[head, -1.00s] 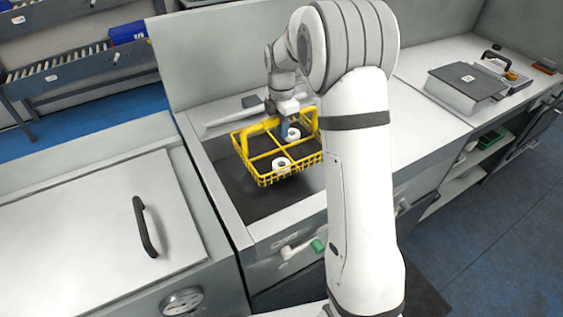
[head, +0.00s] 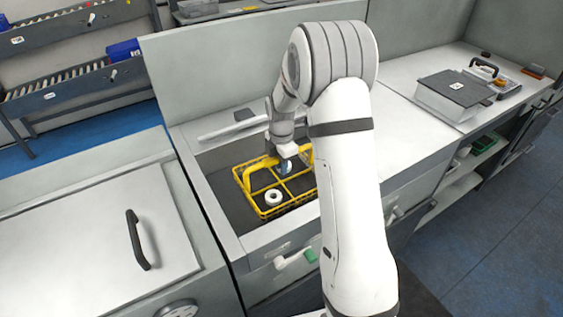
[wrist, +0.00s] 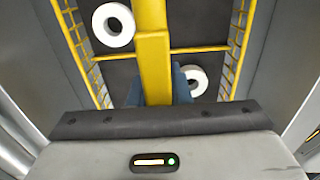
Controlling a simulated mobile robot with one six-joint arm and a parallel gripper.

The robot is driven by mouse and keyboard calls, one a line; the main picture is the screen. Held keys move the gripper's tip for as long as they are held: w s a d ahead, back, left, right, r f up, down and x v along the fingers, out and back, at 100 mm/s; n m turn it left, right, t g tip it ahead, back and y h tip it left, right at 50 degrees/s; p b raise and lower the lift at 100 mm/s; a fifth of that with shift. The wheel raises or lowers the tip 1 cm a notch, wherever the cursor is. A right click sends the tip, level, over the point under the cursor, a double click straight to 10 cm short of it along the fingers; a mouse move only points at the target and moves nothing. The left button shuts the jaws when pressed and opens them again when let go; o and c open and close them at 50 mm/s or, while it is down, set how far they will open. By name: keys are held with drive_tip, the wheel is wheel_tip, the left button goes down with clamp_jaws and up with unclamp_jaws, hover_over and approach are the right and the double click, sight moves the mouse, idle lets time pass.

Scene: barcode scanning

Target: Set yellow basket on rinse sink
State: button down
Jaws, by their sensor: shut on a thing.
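The yellow basket (head: 262,208) is a wire basket with dividers and a raised handle, low inside the rinse sink (head: 232,222) in the head view. A white ring-shaped part (head: 274,197) lies in one compartment; the wrist view shows two such rings, one on each side of the handle (wrist: 153,62). My gripper (head: 286,167) is shut on the handle, with its blue fingers on either side of it in the wrist view (wrist: 160,85). My arm hides the basket's right part. I cannot tell whether the basket's bottom touches the sink floor.
A closed lid with a black handle (head: 138,240) is left of the sink. A grey box (head: 455,95) stands on the right counter. A faucet bar (head: 232,128) runs along the sink's back edge. A green-tipped lever (head: 311,255) is on the front.

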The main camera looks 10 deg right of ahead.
drive_tip(key=shift+s+d+r, duration=0.15)
drive_tip(key=shift+w+f, duration=0.25)
drive_tip(key=shift+f, duration=0.2)
drive_tip(key=c, duration=1.7)
unclamp_jaws()
drive_tip(key=shift+w+a+f, duration=0.15)
drive_tip(key=shift+a, duration=0.15)
drive_tip(key=o, duration=0.3)
drive_tip(key=shift+w+a+f, duration=0.1)
drive_tip(key=shift+w+f, duration=0.05)
drive_tip(key=shift+w, duration=0.15)
drive_tip(key=shift+o, duration=0.3)
drive_tip(key=shift+s+d+r, duration=0.25)
drive_tip(key=shift+s+r, duration=0.15)
drive_tip(key=shift+s, duration=0.1)
drive_tip(key=shift+w+r, duration=0.25)
drive_tip(key=shift+r, duration=0.15)
drive_tip(key=r, duration=1.1)
drive_tip(key=shift+s+r, duration=0.15)
drive_tip(key=shift+s, duration=0.05)
drive_tip(key=s+r+m+t, duration=0.1)
drive_tip(key=s+r+m, duration=0.5)
drive_tip(key=s+m, duration=0.45)
drive_tip(key=s+f+m+t, duration=0.1)
drive_tip(key=s+m, duration=1)
drive_tip(key=s, duration=0.6)
drive_tip(key=shift+s+a+t, duration=0.2)
drive_tip(key=shift+t, duration=0.1)
